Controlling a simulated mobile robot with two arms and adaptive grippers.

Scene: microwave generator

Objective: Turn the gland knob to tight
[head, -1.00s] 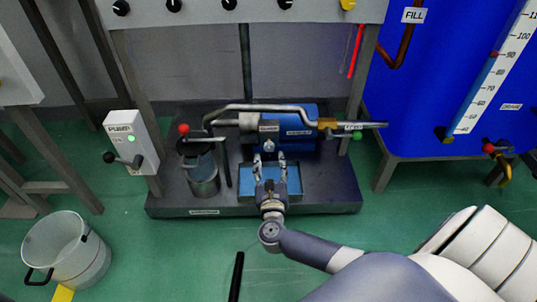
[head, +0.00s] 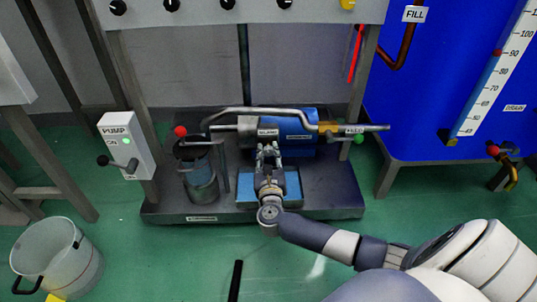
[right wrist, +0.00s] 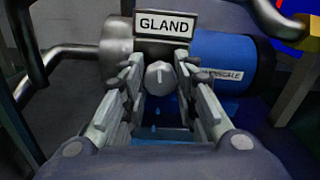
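The gland knob (right wrist: 159,77) is a small grey round knob with a white pointer mark that points up. It sits below the GLAND label (right wrist: 165,24), which also shows in the head view (head: 268,132). My right gripper (right wrist: 160,73) is open, with one finger on each side of the knob. A gap shows between the knob and the fingers at their near part; contact at the tips is unclear. In the head view my right gripper (head: 268,150) is in front of the pump body and largely hides the knob. My left gripper is in neither view.
Blue drops (right wrist: 155,112) show below the knob, above a blue tray (head: 293,186). A bent metal pipe (head: 262,110) runs over the pump. A PUMP box (head: 126,143) stands left, a blue tank (head: 440,90) right. A bucket (head: 58,258) stands on the green floor.

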